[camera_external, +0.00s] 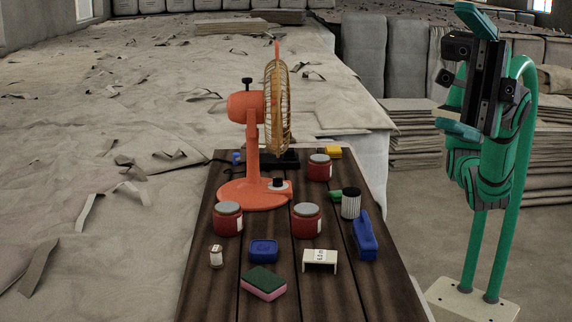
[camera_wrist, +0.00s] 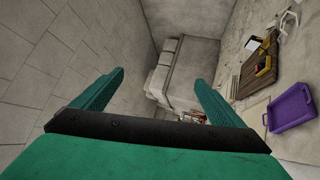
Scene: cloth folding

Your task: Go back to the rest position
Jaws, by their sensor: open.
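My gripper (camera_external: 466,75) is raised high at the right of the external view, beside the wooden table (camera_external: 215,300) and well above its top. Its two green fingers are spread apart, one up and one down, with nothing between them. In the wrist view the open gripper (camera_wrist: 158,80) also shows two green fingers wide apart and no object held. It touches nothing.
On the table stand an orange fan (camera_external: 252,140), several red jars (camera_external: 227,221), a green-pink sponge (camera_external: 263,283), a blue box (camera_external: 263,250) and a white stand (camera_external: 319,260). The wrist view shows a purple basket (camera_wrist: 291,108) at right. Air around my gripper looks clear.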

